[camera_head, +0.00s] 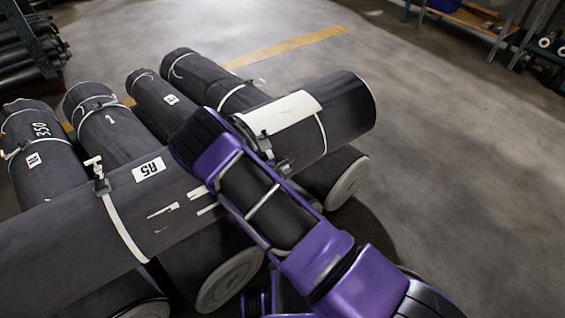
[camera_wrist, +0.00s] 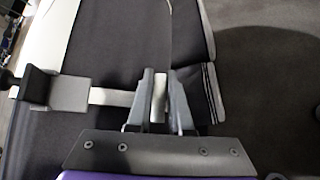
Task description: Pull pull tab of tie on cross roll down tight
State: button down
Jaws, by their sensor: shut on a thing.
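The cross roll (camera_head: 60,228), a long dark grey roll marked R5, lies across several other rolls. It also fills much of the wrist view (camera_wrist: 115,45). A white tie with a grey buckle (camera_head: 101,184) goes round its left part, away from my gripper. In the wrist view, a second buckle (camera_wrist: 70,92) has a short white strap running right from it toward my gripper (camera_wrist: 159,78). My gripper is shut on the white pull tab (camera_wrist: 158,92), which shows as a narrow strip between the fingers. In the head view my arm largely hides this spot.
Under the cross roll lie several dark rolls (camera_head: 100,118) with white ties. A white sheet (camera_head: 282,113) lies on the roll's right part. Open concrete floor (camera_head: 460,190) is at the right. Shelving (camera_head: 490,25) stands at the back right.

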jog(key=shift+s+d+f, duration=0.15)
jog(key=shift+s+f, duration=0.1)
jog(key=c, duration=0.8)
grip_release()
jog(key=shift+c, duration=0.2)
jog(key=shift+r, duration=0.1)
jog(key=shift+s+r, duration=0.1)
jog(key=shift+r, duration=0.1)
jog(key=p+v, duration=0.2)
jog(key=v, duration=1.5)
jog(key=shift+f+p, duration=0.2)
jog(key=shift+p, duration=0.1)
